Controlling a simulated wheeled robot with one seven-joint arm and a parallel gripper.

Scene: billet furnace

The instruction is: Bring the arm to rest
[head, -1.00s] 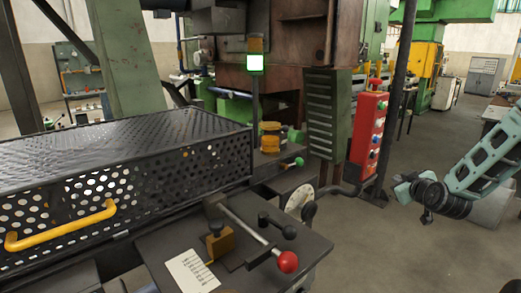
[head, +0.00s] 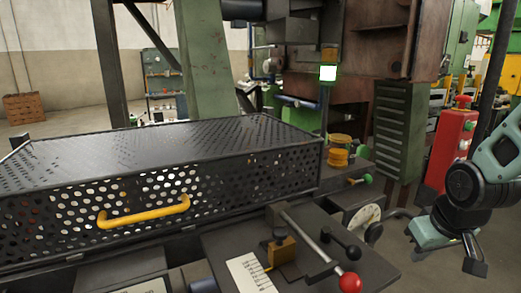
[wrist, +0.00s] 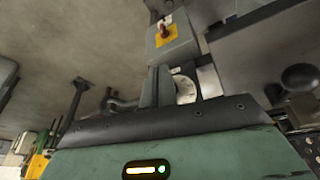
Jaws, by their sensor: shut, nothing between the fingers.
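My arm hangs at the right edge of the head view. My gripper (head: 474,264) is at its lower end, over the grey floor and to the right of the bench. It is shut and holds nothing. It is clear of the red-knobbed lever and of the bench top.
A perforated black guard with a yellow handle (head: 145,212) fills the left. A lever with a red knob (head: 349,282) juts from the bench near my arm. A red control box (head: 452,143) stands behind my arm. The wrist view shows a grey box with a red button (wrist: 165,32).

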